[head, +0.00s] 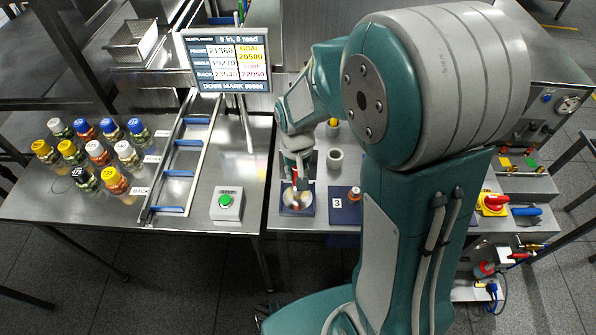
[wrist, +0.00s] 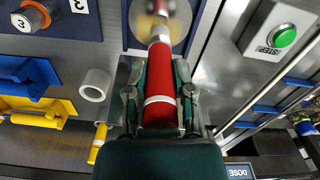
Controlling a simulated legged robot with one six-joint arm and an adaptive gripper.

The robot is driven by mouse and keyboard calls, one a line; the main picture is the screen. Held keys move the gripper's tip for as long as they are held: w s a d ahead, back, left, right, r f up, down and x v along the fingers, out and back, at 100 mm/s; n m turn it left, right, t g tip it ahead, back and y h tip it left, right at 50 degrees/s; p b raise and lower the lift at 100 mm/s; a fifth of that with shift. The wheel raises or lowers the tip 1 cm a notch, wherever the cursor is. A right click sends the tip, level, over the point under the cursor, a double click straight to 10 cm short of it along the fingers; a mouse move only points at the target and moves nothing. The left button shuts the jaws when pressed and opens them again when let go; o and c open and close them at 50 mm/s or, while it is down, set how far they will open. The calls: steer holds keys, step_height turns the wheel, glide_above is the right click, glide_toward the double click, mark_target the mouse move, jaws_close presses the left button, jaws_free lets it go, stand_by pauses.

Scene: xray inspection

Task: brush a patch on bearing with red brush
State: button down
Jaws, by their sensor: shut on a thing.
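My gripper (wrist: 158,85) is shut on the red brush (wrist: 161,55), with a finger on each side of its red handle. The brush points away from the wrist, and its pale tip reaches over the round metallic bearing (wrist: 178,25), touching it or just above; I cannot tell which. In the head view the bearing (head: 304,203) sits on a dark blue pad, and my gripper (head: 297,168) is above it with the red brush (head: 295,182) pointing down.
A white cup (head: 335,158) stands behind the bearing, with a yellow handle (head: 333,127) farther back. A blue pad marked 3 (head: 340,214) holds an orange part (head: 354,193). A green-button box (head: 227,205) is left, with rails (head: 180,160) and several bottles (head: 98,153) beyond.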

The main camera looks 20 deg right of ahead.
steer(key=shift+w+a, duration=0.2)
steer(key=shift+a, duration=0.35)
steer(key=shift+w+a, duration=0.15)
steer(key=shift+a, duration=0.4)
steer(key=shift+d, duration=0.1)
steer(key=shift+s+d, duration=0.2)
steer(key=shift+d, duration=0.35)
steer(key=shift+s+d, duration=0.2)
steer(key=shift+d, duration=0.35)
steer(key=shift+s+d, duration=0.2)
steer(key=shift+d, duration=0.4)
steer(key=shift+s+d, duration=0.15)
steer(key=shift+d, duration=0.4)
steer(key=shift+a, duration=0.1)
steer(key=shift+w+a, duration=0.2)
steer(key=shift+a, duration=0.35)
steer(key=shift+w+a, duration=0.15)
steer(key=shift+a, duration=0.4)
